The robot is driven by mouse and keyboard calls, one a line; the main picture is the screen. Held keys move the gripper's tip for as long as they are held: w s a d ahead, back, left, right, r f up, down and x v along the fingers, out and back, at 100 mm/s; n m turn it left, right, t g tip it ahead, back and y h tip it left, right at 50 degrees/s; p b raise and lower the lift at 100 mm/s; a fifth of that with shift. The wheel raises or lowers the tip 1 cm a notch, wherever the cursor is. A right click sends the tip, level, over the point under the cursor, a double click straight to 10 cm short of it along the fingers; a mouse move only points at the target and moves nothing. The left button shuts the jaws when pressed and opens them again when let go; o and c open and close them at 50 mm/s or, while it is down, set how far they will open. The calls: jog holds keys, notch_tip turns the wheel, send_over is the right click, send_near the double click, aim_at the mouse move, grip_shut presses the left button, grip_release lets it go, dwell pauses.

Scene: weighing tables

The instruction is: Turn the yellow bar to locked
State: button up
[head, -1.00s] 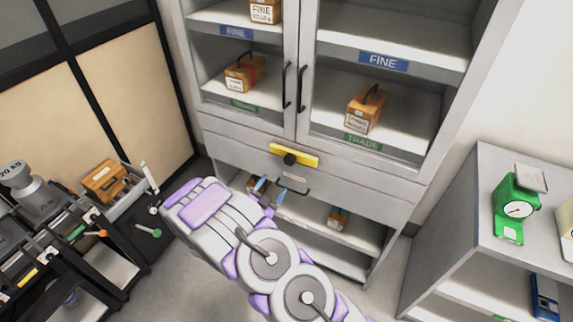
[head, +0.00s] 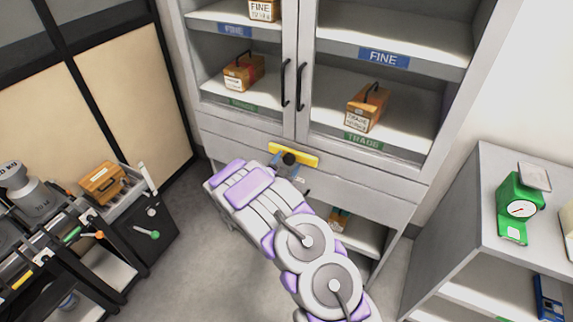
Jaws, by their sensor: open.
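The yellow bar (head: 306,159) lies nearly level across the cabinet front (head: 350,176), just below the two glass doors. A dark round knob (head: 289,158) sits at its middle. My gripper (head: 287,166) is right at the bar, just below the knob, with its blue fingertips partly hidden by my arm. It is open; I cannot tell whether the fingers touch the bar or knob.
Two dark door handles (head: 301,85) stand above the bar. Wooden weight boxes (head: 367,107) rest on the shelves. A green scale (head: 520,205) stands on the right side table. A black cart (head: 140,225) with weights is at left. Floor between is clear.

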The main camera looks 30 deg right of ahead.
jog(key=shift+d, duration=0.1)
grip_shut()
dwell(0.8)
